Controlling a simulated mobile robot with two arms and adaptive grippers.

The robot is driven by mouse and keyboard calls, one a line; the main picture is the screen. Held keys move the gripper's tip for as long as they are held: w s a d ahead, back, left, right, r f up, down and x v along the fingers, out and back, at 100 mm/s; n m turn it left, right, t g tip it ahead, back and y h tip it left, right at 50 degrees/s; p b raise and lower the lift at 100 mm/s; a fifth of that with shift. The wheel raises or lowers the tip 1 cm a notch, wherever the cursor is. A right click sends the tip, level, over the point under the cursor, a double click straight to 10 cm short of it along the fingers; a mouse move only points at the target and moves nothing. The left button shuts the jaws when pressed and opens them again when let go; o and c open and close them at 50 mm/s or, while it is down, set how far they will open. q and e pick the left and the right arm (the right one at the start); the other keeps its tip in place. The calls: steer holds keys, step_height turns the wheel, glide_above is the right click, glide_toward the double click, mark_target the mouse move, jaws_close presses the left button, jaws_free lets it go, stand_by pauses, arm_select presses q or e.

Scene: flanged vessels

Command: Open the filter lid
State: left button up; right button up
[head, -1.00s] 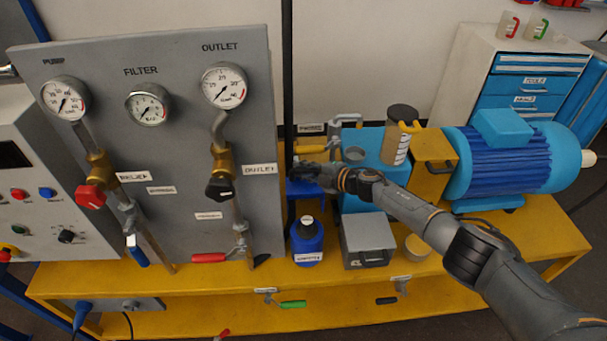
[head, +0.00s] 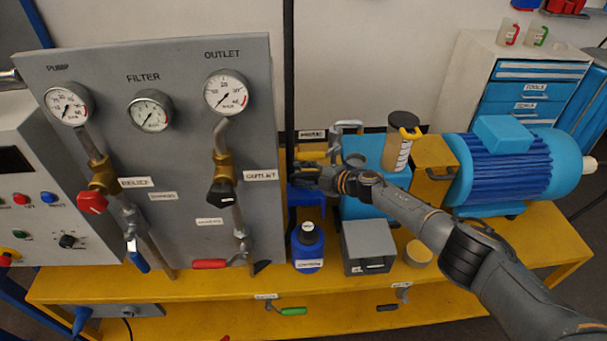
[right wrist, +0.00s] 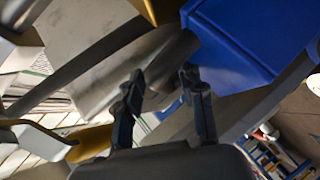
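The gauge panel (head: 180,190) carries a FILTER gauge (head: 151,111), but I cannot clearly pick out a filter lid. A blue part (head: 301,196) stands just right of the panel, partly hidden by my right gripper (head: 308,176). A blue surface (right wrist: 255,35) also shows close up in the right wrist view. In that view my right gripper (right wrist: 162,76) has its two fingers apart, with a blurred grey rounded part (right wrist: 172,58) just beyond the tips. Contact cannot be made out. My left gripper is not in view.
A blue bottle (head: 308,248) and a grey box (head: 367,245) stand in front of the gripper on the yellow bench (head: 480,268). A dark-lidded canister (head: 401,150) and a blue motor (head: 510,165) stand to the right. A black post (head: 288,80) rises behind.

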steer(key=shift+s+d+f, duration=0.1)
steer(key=shift+d, duration=0.05)
steer(key=shift+s+d+r, duration=0.2)
steer(key=shift+s+d, duration=0.1)
steer(key=shift+d, duration=0.15)
steer(key=v, duration=1)
steer(key=shift+s+r, duration=0.2)
steer(key=shift+s, duration=0.05)
steer(key=shift+d, duration=0.1)
